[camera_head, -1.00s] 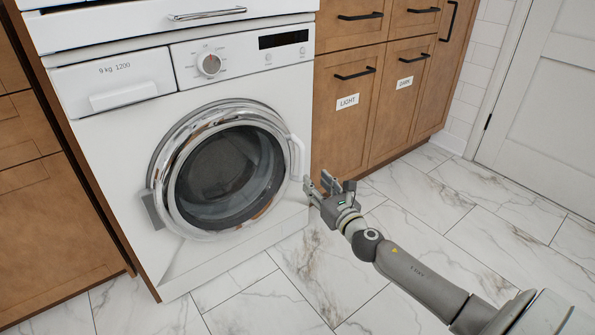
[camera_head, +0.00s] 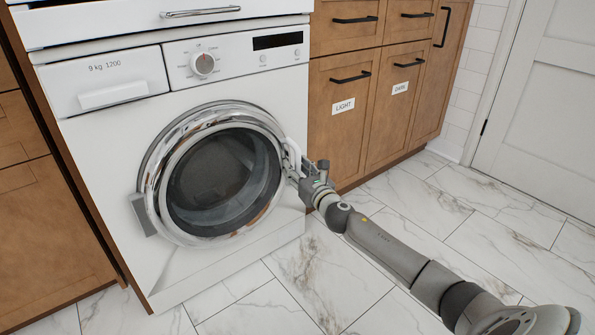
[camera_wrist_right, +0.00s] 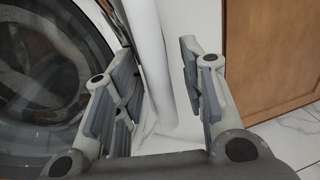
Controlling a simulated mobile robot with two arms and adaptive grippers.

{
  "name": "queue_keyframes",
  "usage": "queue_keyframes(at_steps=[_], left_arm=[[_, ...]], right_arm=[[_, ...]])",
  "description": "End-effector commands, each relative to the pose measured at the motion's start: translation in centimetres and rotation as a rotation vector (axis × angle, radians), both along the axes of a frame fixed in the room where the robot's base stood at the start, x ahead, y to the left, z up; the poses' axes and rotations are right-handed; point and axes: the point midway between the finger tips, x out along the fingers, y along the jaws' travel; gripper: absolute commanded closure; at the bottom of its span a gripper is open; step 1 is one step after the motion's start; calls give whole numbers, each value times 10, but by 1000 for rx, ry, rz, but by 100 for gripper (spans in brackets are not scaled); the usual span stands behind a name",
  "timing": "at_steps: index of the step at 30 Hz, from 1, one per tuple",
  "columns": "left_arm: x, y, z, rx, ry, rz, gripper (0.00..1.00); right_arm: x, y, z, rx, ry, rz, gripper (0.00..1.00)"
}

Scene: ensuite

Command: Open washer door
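The white washer (camera_head: 100,150) has a round door (camera_head: 225,180) with a chrome ring and dark glass. The door looks shut, with a grey hinge (camera_head: 143,215) at its left. Its white handle (camera_head: 293,150) is on the right side, partly hidden by my right gripper (camera_head: 293,163). In the right wrist view the two fingers of the gripper (camera_wrist_right: 155,70) are apart, one on each side of the white handle (camera_wrist_right: 150,50). A gap shows between the handle and the right finger. My left gripper is in neither view.
Wooden cabinets (camera_head: 385,110) with black pulls and LIGHT and DARK labels stand right of the washer. More wooden cabinets (camera_head: 45,235) are at the left. The marble floor (camera_head: 440,200) is clear, and a white door (camera_head: 545,120) is at the far right.

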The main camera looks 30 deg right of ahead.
Motion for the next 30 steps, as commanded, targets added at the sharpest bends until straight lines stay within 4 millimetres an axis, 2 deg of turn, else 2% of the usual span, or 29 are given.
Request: queue_keyframes(at_steps=[5, 14, 25, 30], left_arm=[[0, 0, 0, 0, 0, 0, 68], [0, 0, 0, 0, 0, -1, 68], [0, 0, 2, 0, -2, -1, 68], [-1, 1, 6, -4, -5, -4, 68]], right_arm=[[0, 0, 0, 0, 0, 0, 62], [0, 0, 0, 1, 0, 0, 99], [-1, 1, 1, 1, 0, -3, 100], [-8, 5, 1, 1, 1, -25, 100]])
